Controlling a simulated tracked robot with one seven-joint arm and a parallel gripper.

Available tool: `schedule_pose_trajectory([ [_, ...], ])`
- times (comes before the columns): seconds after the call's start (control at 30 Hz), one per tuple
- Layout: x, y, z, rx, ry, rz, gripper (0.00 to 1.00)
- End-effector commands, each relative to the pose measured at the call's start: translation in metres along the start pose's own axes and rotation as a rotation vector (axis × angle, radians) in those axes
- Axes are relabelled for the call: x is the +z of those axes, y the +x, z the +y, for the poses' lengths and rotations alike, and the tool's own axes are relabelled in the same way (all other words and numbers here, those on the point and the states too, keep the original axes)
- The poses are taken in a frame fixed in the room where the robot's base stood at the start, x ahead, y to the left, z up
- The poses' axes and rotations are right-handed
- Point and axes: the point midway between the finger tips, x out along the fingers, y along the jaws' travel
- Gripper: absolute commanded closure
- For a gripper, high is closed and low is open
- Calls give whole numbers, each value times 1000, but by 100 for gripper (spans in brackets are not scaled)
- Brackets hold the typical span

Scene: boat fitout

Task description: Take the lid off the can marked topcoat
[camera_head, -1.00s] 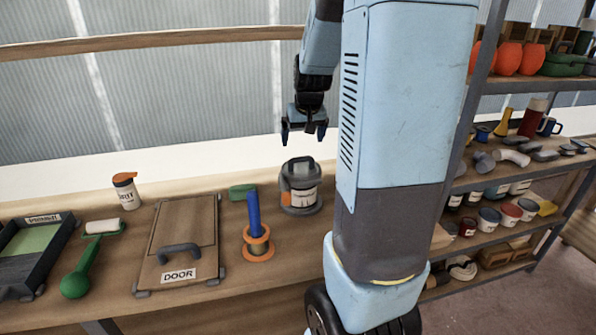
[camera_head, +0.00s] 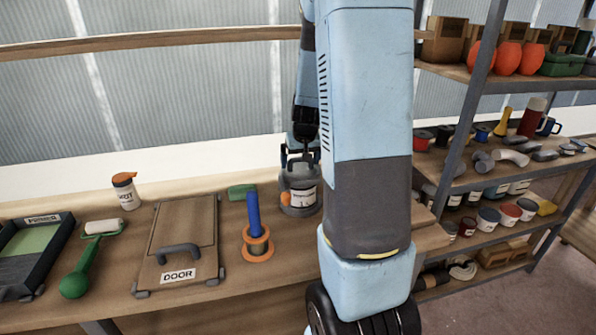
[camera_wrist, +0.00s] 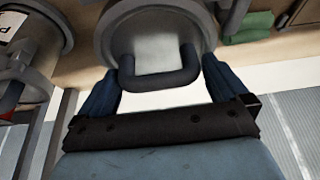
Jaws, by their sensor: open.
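A grey can (camera_head: 299,200) with a pale label and an orange mark stands upright on the bench; the label is too small to read. Its grey lid (camera_wrist: 188,18) has a dark loop handle (camera_wrist: 160,79), seen from close by in the wrist view. My gripper (camera_head: 299,158) is open just above the can. In the wrist view the two blue fingers of my gripper (camera_wrist: 162,86) stand on either side of the handle, apart from it. My arm hides the bench just right of the can.
A white bottle (camera_head: 126,191), a green-handled roller (camera_head: 75,283) and a tray (camera_head: 50,260) lie farther left. Loaded shelves (camera_head: 478,85) stand at right.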

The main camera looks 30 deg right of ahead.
Motion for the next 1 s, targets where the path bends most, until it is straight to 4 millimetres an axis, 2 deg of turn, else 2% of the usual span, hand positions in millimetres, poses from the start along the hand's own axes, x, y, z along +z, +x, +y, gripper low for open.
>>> schedule_pose_trajectory([
  [0.23,0,1,0,0,0,0,0],
  [0.63,0,1,0,0,0,0,38],
  [0.87,0,0,-1,0,-1,0,39],
  [1.0,-3,-7,-1,-1,-1,2,39],
])
